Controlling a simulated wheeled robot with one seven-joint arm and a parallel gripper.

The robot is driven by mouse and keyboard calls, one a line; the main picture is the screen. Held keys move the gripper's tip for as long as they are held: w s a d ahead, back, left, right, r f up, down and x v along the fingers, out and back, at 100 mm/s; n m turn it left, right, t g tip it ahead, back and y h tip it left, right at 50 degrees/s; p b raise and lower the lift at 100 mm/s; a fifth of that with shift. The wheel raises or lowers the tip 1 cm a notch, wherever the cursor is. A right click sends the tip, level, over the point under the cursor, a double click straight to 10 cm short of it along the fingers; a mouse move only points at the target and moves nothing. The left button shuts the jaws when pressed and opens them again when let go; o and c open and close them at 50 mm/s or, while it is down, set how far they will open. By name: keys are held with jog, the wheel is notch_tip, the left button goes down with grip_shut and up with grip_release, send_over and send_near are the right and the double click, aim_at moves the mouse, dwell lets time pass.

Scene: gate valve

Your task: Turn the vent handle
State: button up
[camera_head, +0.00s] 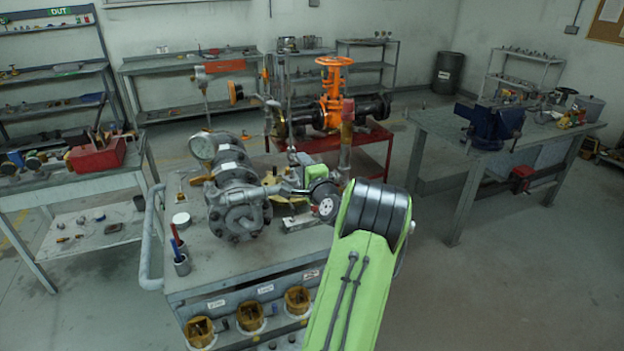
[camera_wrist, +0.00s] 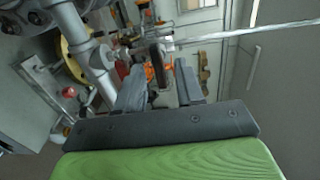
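In the wrist view, my gripper (camera_wrist: 160,67) has its two dark fingers apart. A narrow dark handle with a brownish face (camera_wrist: 157,66) shows in the gap between the fingertips, nearer the left finger; it looks like the vent handle. I cannot tell whether either finger touches it. My arm covers part of the bench's right side there, and I cannot make out the handle or fingertips.
A grey pipe (camera_wrist: 92,62) runs close beside the left finger. An orange valve (camera_head: 334,90) stands on a red stand behind the bench. A cup with pens (camera_head: 181,262) is at the bench's front left. A bench with a blue vise (camera_head: 492,125) stands right, beyond open floor.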

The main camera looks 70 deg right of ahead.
jog(key=b+v, duration=0.3)
jog(key=v, duration=1.1)
